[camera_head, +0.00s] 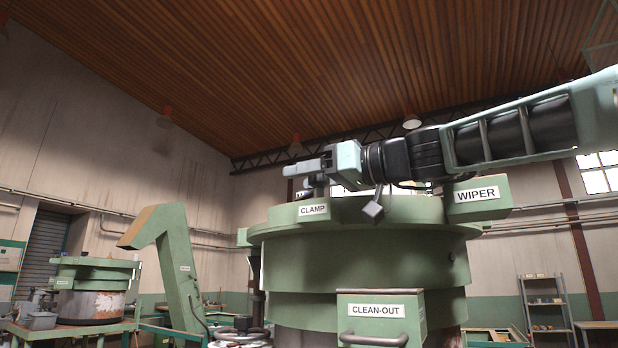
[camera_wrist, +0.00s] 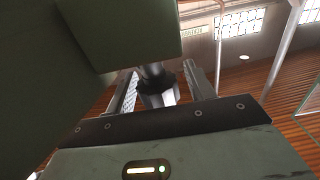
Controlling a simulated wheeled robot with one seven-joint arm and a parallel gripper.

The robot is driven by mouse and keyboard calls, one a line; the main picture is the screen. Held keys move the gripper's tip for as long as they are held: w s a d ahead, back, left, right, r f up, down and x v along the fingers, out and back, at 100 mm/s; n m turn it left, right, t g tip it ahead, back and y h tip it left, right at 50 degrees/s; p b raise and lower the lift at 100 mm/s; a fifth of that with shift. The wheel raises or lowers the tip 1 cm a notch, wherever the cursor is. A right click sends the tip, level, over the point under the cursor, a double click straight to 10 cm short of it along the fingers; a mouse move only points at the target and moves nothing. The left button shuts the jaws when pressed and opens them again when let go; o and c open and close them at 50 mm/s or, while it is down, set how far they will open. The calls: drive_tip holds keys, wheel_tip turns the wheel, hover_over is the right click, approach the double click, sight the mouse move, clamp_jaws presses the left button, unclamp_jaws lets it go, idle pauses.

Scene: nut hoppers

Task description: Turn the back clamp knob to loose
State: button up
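A green block labelled CLAMP (camera_head: 313,210) sits on the rim of the large green hopper bowl (camera_head: 365,255). A dark clamp knob (camera_head: 318,187) stands above that block, partly hidden by my gripper (camera_head: 308,168). In the wrist view the dark, lobed knob (camera_wrist: 159,92) on a grey shaft shows between the two fingers of my gripper (camera_wrist: 160,74). The fingers are apart, with a visible gap at least on the right side of the knob. I cannot tell from a label whether this is the back knob, nor read its setting.
A block labelled WIPER (camera_head: 478,195) is at the bowl's right, below my arm. A small grey tilted block (camera_head: 373,209) shows at the rim. A CLEAN-OUT box (camera_head: 380,312) with a handle is in front. A green chute (camera_head: 172,265) stands left. A green surface fills the wrist view's upper left.

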drive_tip(key=shift+d, duration=0.1)
drive_tip(key=shift+s+d+f+b, duration=0.1)
drive_tip(key=shift+s+d+b, duration=0.1)
drive_tip(key=shift+d+b, duration=0.15)
drive_tip(key=b+v, duration=0.6)
drive_tip(key=v, duration=1)
drive_tip(key=shift+s+b, duration=0.2)
drive_tip(key=shift+b, duration=0.1)
drive_tip(key=shift+d, duration=0.15)
